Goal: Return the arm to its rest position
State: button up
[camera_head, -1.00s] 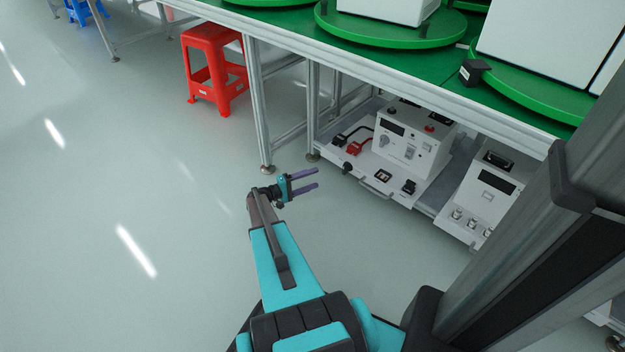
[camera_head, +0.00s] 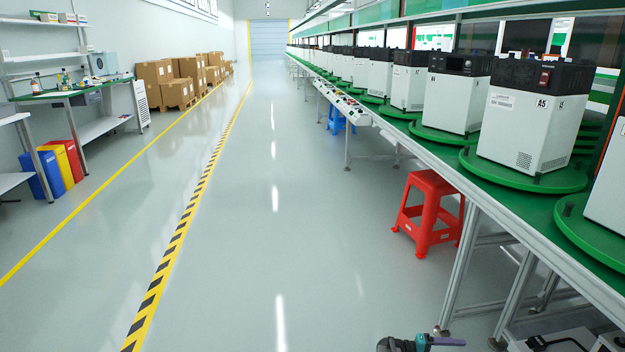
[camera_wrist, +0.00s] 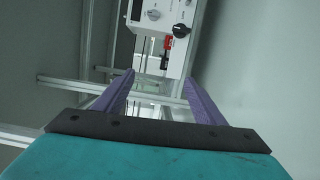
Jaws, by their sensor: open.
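My gripper (camera_wrist: 159,82) shows in the wrist view with its two purple fingers apart and nothing between them. In the head view only the tip of my arm shows at the bottom edge, with a purple finger of my gripper (camera_head: 445,341) pointing right, beside the line's table legs. The rest of my arm is below the frame. In the wrist view a white instrument panel (camera_wrist: 160,14) with a dark knob and a red part lies beyond the fingertips, apart from them.
The green-topped line table (camera_head: 535,222) carries white machines (camera_head: 525,128) on green turntables along the right. A red stool (camera_head: 428,212) stands beside it. Cartons (camera_head: 165,82) and a side bench (camera_head: 70,92) line the left. The grey aisle floor (camera_head: 240,240) between is clear.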

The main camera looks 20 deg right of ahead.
jog(key=a+r+n+t+y+p, duration=0.1)
jog(key=a+r+p, duration=0.25)
jog(key=a, duration=0.45)
jog(key=a+r+n+t+y+p, duration=0.1)
jog(key=a+r+p, duration=0.1)
jog(key=a+p, duration=0.45)
jog(key=a+r+t+y+p, duration=0.1)
jog(key=a+r+p, duration=0.2)
jog(key=a, duration=0.6)
jog(key=s+a+r+n+y+p, duration=0.1)
jog(key=s+a, duration=0.5)
jog(key=a, duration=0.6)
jog(key=s+a+r+n+y+p, duration=0.1)
jog(key=s+a+r+y+p, duration=0.3)
jog(key=s+a+y, duration=0.3)
jog(key=s+a+r+n+y+p, duration=0.1)
jog(key=s+a+r+y+p, duration=0.2)
jog(key=a, duration=1.5)
jog(key=s+y+p, duration=0.2)
jog(key=s, duration=0.2)
jog(key=c, duration=0.8)
jog(key=shift+d, duration=0.1)
jog(key=shift+c, duration=0.2)
